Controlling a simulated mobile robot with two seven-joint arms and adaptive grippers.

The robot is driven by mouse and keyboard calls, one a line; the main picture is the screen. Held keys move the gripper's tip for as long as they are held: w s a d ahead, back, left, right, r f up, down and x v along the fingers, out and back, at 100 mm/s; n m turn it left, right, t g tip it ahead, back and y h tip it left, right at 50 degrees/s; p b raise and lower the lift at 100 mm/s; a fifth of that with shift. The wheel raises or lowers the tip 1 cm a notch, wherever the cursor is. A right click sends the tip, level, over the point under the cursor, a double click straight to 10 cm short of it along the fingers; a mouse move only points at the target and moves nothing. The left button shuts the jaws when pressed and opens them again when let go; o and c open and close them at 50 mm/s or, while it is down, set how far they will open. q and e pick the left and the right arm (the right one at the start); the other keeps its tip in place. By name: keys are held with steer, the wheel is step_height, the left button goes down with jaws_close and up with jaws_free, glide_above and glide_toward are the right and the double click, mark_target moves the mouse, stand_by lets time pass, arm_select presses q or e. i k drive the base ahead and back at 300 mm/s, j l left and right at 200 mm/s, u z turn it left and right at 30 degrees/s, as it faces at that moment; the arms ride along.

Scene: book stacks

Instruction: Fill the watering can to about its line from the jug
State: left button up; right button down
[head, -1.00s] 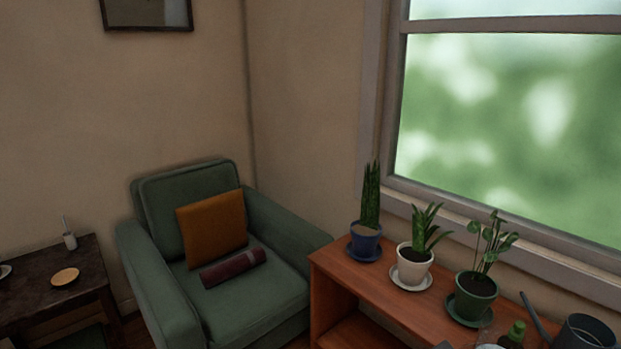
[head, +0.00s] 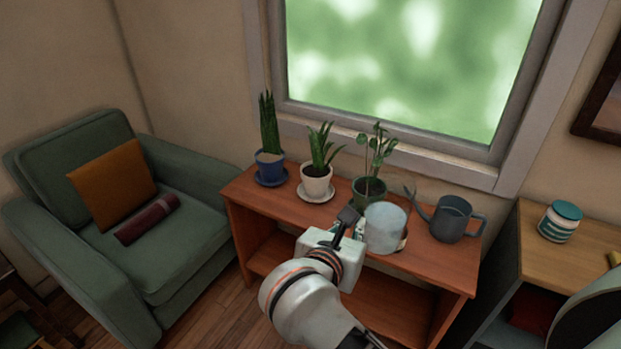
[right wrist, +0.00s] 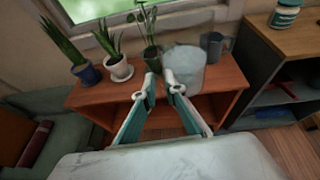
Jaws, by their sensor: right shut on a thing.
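The watering can (head: 455,222) is dark grey and stands upright on the right part of the wooden shelf top, its spout to the left and handle to the right. It also shows in the right wrist view (right wrist: 213,46). The jug (head: 385,228) is pale and translucent, roughly upright, just left of the can and apart from it. My right gripper (head: 357,226) is shut on the jug at its left side. In the right wrist view my two fingers (right wrist: 161,80) meet the jug (right wrist: 186,66). I cannot tell its water level, or whether it touches the shelf. The can's inside and line are not visible.
Three potted plants stand along the back of the shelf (head: 440,270): a blue pot (head: 270,167), a white pot (head: 316,184) and a green pot (head: 369,191) behind the jug. A striped jar (head: 560,221) stands on the right cabinet. A green armchair (head: 190,240) is at left.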

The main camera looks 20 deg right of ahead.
mark_target(441, 214)
steer(key=i+l, duration=0.15)
steer(key=i+l+z, duration=0.1)
steer(key=i+z, duration=0.25)
steer(key=z, duration=1.1)
steer(key=i+l+z, duration=0.2)
steer(key=i+l, duration=0.15)
steer(key=k+j, duration=0.25)
steer(key=k+j+u, duration=0.1)
steer(key=j, duration=0.3)
steer(key=k+j, duration=0.15)
steer(key=j, duration=0.25)
steer(key=l+u, duration=0.05)
